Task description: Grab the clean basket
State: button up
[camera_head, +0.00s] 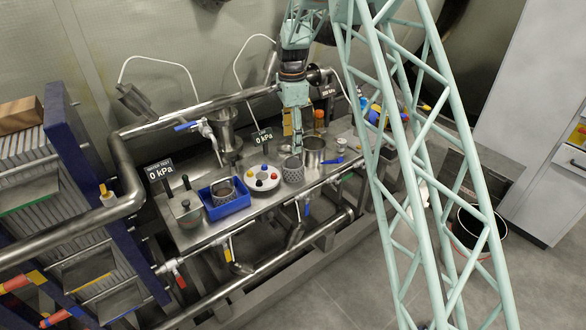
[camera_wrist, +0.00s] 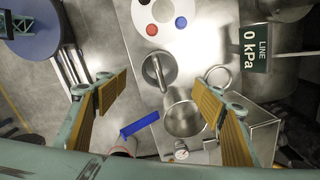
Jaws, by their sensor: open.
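A second mesh basket (camera_head: 222,190) sits inside a blue tray (camera_head: 230,208) to the left. I cannot tell from their look which is clean. My gripper (camera_head: 297,146) points down above the bench, just behind the first basket. In the wrist view my gripper (camera_wrist: 164,102) is open and empty, its two padded fingers wide apart. Between and beyond them show a round metal vessel with an upright bar (camera_wrist: 159,70) and the pot (camera_wrist: 184,112).
A pressure sign (camera_head: 262,137) stands behind the disc. A steel pipe (camera_head: 205,107) runs along the back. Valves and hoses crowd the bench's rear. A blue-handled item (camera_head: 334,160) lies right of the pot. A bucket (camera_head: 470,230) stands on the floor at right.

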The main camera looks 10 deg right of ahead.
aim_at(292, 156)
jog(key=shift+f+b, duration=0.5)
jog(key=shift+f, duration=3.8)
jog(key=shift+d+f+b, duration=0.2)
jog(key=shift+f+b, duration=0.35)
jog(key=shift+f, duration=2.05)
jog(key=shift+c, duration=0.3)
jog(key=c, duration=0.9)
jog(key=shift+r, duration=0.15)
